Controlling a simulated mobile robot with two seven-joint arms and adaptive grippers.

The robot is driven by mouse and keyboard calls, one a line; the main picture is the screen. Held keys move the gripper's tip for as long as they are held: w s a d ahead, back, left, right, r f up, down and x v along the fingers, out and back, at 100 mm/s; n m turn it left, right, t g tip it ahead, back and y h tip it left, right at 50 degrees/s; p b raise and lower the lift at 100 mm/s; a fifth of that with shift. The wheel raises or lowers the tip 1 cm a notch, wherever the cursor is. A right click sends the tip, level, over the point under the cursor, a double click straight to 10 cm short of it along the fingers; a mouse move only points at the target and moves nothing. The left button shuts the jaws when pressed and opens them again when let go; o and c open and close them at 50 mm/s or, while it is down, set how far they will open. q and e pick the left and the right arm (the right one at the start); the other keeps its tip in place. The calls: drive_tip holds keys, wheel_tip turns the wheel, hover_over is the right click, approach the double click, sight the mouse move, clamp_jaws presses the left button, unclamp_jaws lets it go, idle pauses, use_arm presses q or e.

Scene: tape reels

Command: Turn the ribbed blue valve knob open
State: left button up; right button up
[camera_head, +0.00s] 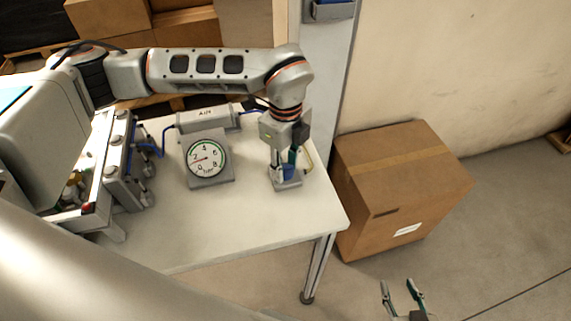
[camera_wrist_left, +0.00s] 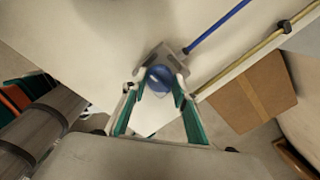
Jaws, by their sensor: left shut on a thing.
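The blue valve knob (camera_wrist_left: 159,79) sits on a small grey valve block (camera_wrist_left: 150,62) near the table's right edge. In the left wrist view the fingers of my left gripper (camera_wrist_left: 160,88) are closed around the knob from both sides. In the head view the left gripper (camera_head: 286,168) reaches down onto the valve block (camera_head: 287,184), and the knob is mostly hidden between the fingers. My right gripper (camera_head: 403,294) is at the bottom of the head view, away from the table, with its two fingers apart and nothing between them.
A pressure gauge (camera_head: 208,158) stands left of the valve, with a grey cylinder (camera_head: 207,119) behind it. A cardboard box (camera_head: 400,180) stands right of the table (camera_head: 215,240). The table's front is clear.

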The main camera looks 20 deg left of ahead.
use_arm(q)
drive_tip(key=shift+m, duration=0.3)
drive_tip(key=m+b, duration=0.1)
drive_tip(key=m, duration=0.1)
drive_tip(key=shift+f+m+b, duration=0.1)
drive_tip(key=shift+m+b, duration=0.2)
drive_tip(key=shift+b, duration=0.05)
drive_tip(key=m+b, duration=0.1)
drive_tip(key=m, duration=0.3)
drive_tip(key=shift+m, duration=0.3)
drive_tip(key=m+b, duration=0.1)
drive_tip(key=m, duration=0.9)
drive_tip(key=o, duration=1.1)
